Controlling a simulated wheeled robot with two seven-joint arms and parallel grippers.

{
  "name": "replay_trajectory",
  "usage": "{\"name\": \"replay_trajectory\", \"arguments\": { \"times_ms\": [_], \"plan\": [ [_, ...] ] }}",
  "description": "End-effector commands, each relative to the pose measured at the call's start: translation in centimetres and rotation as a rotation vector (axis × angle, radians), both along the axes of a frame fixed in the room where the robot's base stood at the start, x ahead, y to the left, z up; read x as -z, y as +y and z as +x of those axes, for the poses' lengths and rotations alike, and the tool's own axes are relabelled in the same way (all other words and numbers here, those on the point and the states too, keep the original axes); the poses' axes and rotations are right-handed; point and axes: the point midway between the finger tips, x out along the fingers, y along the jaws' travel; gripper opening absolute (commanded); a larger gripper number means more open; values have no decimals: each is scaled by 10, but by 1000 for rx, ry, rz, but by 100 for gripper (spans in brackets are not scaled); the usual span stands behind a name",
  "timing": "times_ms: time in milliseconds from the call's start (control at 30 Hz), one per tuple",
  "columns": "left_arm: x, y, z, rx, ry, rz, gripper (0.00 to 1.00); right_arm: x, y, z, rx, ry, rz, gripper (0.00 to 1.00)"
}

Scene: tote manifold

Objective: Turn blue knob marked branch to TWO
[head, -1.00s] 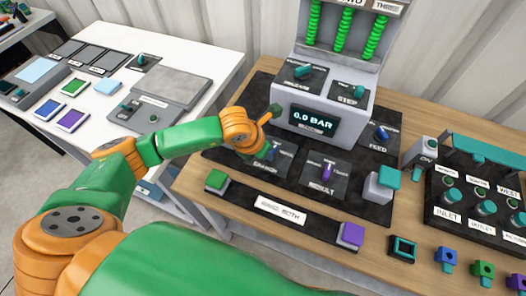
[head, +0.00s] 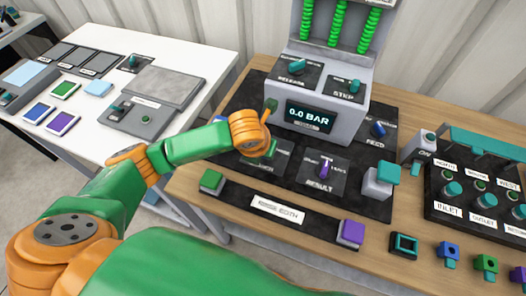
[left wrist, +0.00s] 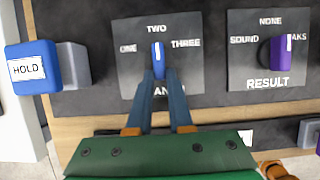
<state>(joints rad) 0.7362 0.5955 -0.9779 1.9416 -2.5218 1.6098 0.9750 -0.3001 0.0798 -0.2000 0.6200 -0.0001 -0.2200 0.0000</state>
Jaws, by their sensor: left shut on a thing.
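The blue knob (left wrist: 158,62) sits on a dark plate labelled ONE, TWO and THREE in the left wrist view. Its white line points up at TWO. The word under the knob is partly hidden by my fingers. My left gripper (left wrist: 159,82) is shut on the knob, one finger on each side. In the head view my left gripper (head: 262,150) is over the branch plate and hides the knob. My right gripper is not in view.
The purple RESULT knob (left wrist: 281,56) is close on the right. A blue HOLD button (left wrist: 30,69) stands on the left. A green button (head: 212,181) and a purple button (head: 351,232) are at the panel front. The 0.0 BAR display (head: 310,117) stands behind.

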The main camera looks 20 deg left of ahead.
Motion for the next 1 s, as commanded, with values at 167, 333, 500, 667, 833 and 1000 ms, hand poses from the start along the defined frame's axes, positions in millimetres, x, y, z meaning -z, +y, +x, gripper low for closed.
{"name": "replay_trajectory", "arguments": {
  "times_ms": [167, 333, 500, 667, 833, 1000],
  "plan": [
    [0, 0, 0, 0, -1, 0, 21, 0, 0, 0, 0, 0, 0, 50],
    [0, 0, 0, 1, -1, 0, 49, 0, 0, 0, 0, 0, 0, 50],
    [0, 0, 0, 1, 0, 0, 49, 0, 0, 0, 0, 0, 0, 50],
    [-15, 0, -5, 3, -4, -2, 49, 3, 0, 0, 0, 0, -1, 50],
    [-49, 0, -19, 4, -6, -2, 49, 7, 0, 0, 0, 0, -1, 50],
    [-65, 1, -27, 2, -2, 0, 49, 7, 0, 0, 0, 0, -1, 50]
  ]
}}
